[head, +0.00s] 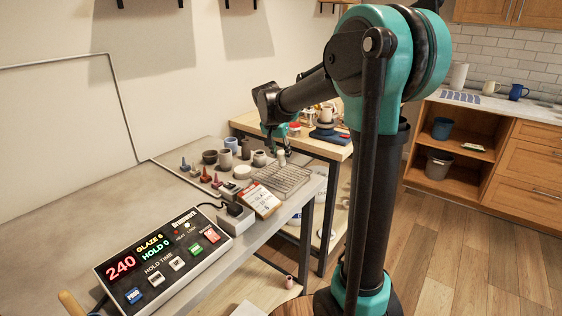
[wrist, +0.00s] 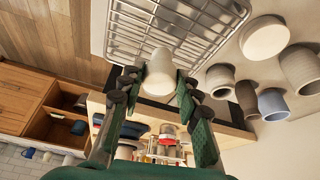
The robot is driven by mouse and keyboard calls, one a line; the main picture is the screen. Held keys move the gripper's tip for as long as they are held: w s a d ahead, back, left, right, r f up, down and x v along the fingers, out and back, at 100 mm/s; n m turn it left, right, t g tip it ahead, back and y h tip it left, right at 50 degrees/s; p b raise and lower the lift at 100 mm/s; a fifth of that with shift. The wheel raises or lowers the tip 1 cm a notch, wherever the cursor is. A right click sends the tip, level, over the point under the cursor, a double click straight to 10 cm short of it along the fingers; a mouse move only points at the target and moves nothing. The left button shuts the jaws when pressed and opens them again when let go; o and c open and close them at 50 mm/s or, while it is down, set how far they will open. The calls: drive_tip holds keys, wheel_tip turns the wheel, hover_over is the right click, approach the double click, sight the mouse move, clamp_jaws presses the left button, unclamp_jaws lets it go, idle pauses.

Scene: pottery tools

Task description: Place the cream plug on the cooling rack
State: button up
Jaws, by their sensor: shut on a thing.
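The cream plug (wrist: 158,72) is a small pale cylinder between my gripper's fingertips (wrist: 166,88) in the wrist view. My gripper is shut on it. In the head view my gripper (head: 279,146) points down, with the pale plug (head: 281,159) just below it at the rack's far edge. The cooling rack (head: 284,180) is a wire grid on the grey bench, and it also shows in the wrist view (wrist: 185,18). The plug overlaps the rack's edge in the wrist view. I cannot tell whether it touches the wires.
Several cups and jars, one of them a blue cup (wrist: 272,104), stand beside the rack, with a pale round disc (wrist: 264,37). A card (head: 260,200) and a control box (head: 163,256) are nearer on the bench. Most of the rack looks bare. A wooden table (head: 325,148) stands beyond.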

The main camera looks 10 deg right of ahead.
sight(280, 156)
drive_tip(key=shift+f, duration=1.7)
drive_tip(key=shift+f, duration=0.15)
drive_tip(key=o, duration=1.2)
drive_tip(key=shift+c, duration=0.2)
drive_tip(key=v, duration=1.2)
drive_tip(key=s+d+f+n+y, duration=0.1)
drive_tip(key=s+d+f+n, duration=0.2)
drive_tip(key=s+f, duration=0.8)
drive_tip(key=s+d+f+n+y, duration=0.1)
drive_tip(key=s+d+f+n, duration=0.2)
drive_tip(key=s+f, duration=0.9)
drive_tip(key=s+d, duration=0.2)
drive_tip(key=s, duration=0.1)
drive_tip(key=shift+d+f+n+y, duration=0.25)
drive_tip(key=shift+d+n+y, duration=0.05)
drive_tip(key=shift+n, duration=0.1)
